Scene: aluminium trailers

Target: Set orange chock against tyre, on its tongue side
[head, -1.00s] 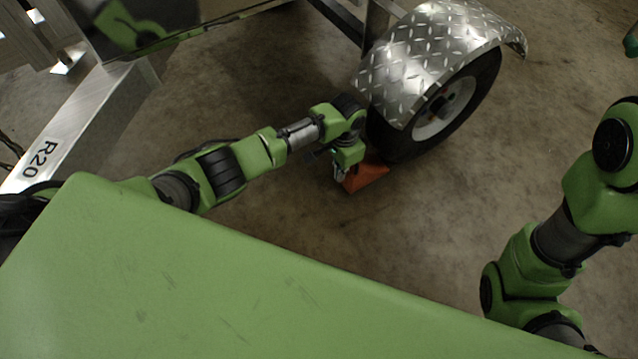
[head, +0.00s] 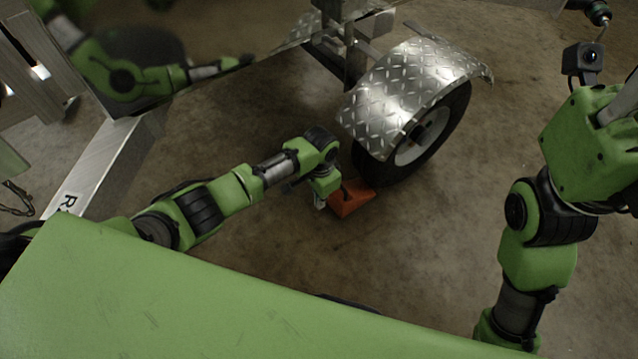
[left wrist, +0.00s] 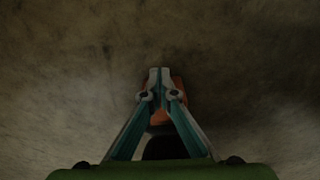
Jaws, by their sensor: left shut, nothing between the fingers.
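The orange chock (head: 354,203) lies on the floor at the near left foot of the tyre (head: 446,118), on the side toward the trailer's beam. Its far end meets the tyre's lower edge in the head view; I cannot tell if they truly touch. My left gripper (head: 320,204) is shut and empty, just left of the chock. In the left wrist view, the fingertips (left wrist: 160,73) are together, with the orange chock (left wrist: 161,117) showing behind and between the fingers. My right arm stands at the right; its fingers are not clear.
A diamond-plate fender (head: 405,90) covers the tyre's top. A metal beam (head: 100,165) of the trailer runs at the left, and a shiny dark panel (head: 200,40) above it mirrors a green arm. The concrete floor between the chock and my right arm is clear.

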